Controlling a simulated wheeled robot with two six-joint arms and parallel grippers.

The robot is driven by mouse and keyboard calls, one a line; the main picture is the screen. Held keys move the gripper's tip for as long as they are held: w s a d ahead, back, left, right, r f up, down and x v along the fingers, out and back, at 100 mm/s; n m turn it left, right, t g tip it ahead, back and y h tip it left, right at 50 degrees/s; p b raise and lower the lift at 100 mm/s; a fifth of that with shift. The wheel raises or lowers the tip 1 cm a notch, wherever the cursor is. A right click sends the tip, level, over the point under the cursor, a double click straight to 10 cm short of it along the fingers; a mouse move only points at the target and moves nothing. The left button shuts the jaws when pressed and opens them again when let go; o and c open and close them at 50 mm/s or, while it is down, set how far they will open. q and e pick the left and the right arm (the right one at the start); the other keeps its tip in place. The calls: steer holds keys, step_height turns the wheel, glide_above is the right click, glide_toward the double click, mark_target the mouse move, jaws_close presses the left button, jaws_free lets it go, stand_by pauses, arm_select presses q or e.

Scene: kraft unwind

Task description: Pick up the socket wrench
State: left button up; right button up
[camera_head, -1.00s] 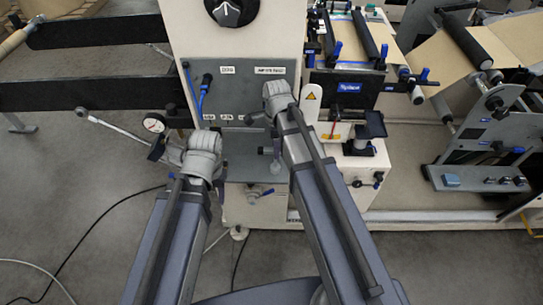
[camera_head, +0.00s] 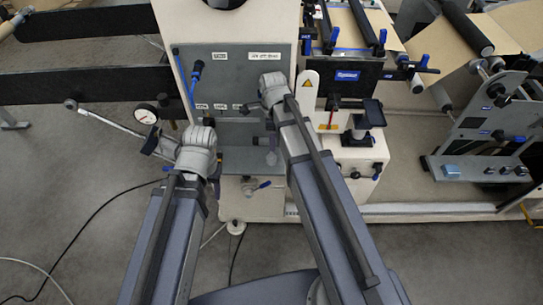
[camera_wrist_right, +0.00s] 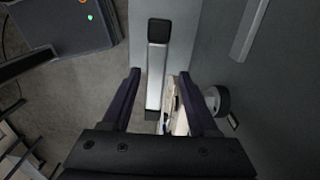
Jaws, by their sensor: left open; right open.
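A long silver bar with a round dark head (camera_head: 95,115) slants beside the machine at the left in the head view and looks like the socket wrench. Its right end is near my left gripper (camera_head: 153,146), which is open; whether they touch is unclear. My right gripper (camera_head: 252,107) is at the machine's grey front panel, its fingers mostly hidden by my wrist. In the right wrist view its fingers (camera_wrist_right: 158,74) are apart. A silver bar with dark ends (camera_wrist_right: 155,60) shows between them, not clasped; I cannot tell what it is.
The grey control panel (camera_head: 235,75) stands straight ahead, with a grey shelf (camera_head: 240,160) below it. A round dial gauge (camera_head: 146,114) is by my left gripper. Black machine arms (camera_head: 90,80) reach left. Cables lie on the floor, which is open at lower left.

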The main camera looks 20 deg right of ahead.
mark_target(272, 157)
steer(key=f+b, duration=0.4)
steer(key=f, duration=0.1)
steer(key=shift+s+a+b, duration=0.15)
steer(key=shift+s+b, duration=0.1)
steer(key=shift+b, duration=0.15)
steer(key=shift+c, duration=0.3)
jaws_close()
